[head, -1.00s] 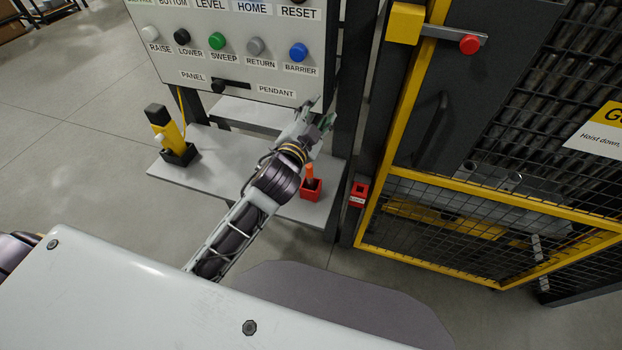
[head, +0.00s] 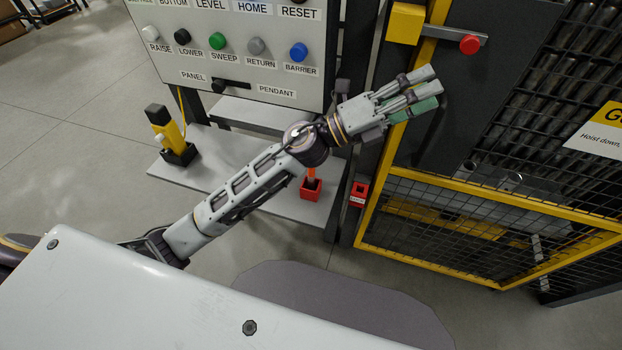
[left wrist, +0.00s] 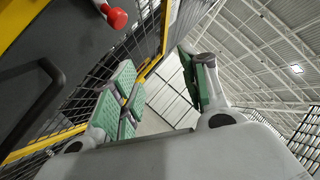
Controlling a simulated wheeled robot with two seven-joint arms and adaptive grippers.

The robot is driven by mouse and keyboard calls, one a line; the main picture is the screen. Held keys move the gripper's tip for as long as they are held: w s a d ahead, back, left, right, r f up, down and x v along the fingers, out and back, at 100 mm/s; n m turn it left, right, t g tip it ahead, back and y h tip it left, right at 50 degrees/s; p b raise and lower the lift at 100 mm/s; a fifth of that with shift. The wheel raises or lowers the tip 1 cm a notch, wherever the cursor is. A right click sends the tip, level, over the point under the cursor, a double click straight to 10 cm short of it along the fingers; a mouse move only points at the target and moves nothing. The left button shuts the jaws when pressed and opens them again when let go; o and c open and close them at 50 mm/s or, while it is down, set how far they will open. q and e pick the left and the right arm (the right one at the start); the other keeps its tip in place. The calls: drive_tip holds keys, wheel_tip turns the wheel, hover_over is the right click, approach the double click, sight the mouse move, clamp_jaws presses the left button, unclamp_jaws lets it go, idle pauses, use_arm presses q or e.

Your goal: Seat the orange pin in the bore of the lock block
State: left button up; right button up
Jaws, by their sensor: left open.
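The orange pin (head: 311,172) stands in a red holder (head: 310,193) on the grey shelf, its upper end partly covered by my left arm. A small red block with a white label (head: 358,190), apparently the lock block, sits on the post beside the yellow gate frame. Its bore is too small to make out. My left gripper (head: 428,90) is open and empty, in front of the dark gate panel, above and right of both red parts. In the left wrist view its green-padded fingers (left wrist: 168,90) stand apart with nothing between them. My right gripper is not in view.
A button panel (head: 235,50) is behind my left forearm. A yellow and black pendant (head: 165,130) stands on the shelf (head: 228,165). The yellow-framed mesh gate (head: 460,200) has a red-knobbed latch (head: 469,44), also in the left wrist view (left wrist: 117,18).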

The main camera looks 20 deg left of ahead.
use_arm(q)
drive_tip(key=s+d+f+m+g+y, duration=0.3)
drive_tip(key=s+d+f+m+g, duration=0.3)
drive_tip(key=m+g, duration=0.45)
drive_tip(key=w+a+f+m+y, duration=0.2)
drive_tip(key=a+f+m+y, duration=0.3)
drive_tip(key=f, duration=0.4)
drive_tip(key=w+a+f+y, duration=0.2)
drive_tip(key=a+y, duration=0.2)
drive_tip(key=a, duration=0.3)
drive_tip(key=w+a+f+y, duration=0.2)
drive_tip(key=w+a+y, duration=0.1)
drive_tip(key=a, duration=0.4)
drive_tip(key=w+a+f+m+t+y, duration=0.1)
drive_tip(key=w+a+f+y, duration=0.1)
drive_tip(key=a+y, duration=0.4)
drive_tip(key=shift+w+a, duration=0.4)
drive_tip(key=shift+a, duration=0.45)
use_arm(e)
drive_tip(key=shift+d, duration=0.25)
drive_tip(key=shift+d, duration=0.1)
use_arm(q)
drive_tip(key=shift+f, duration=0.15)
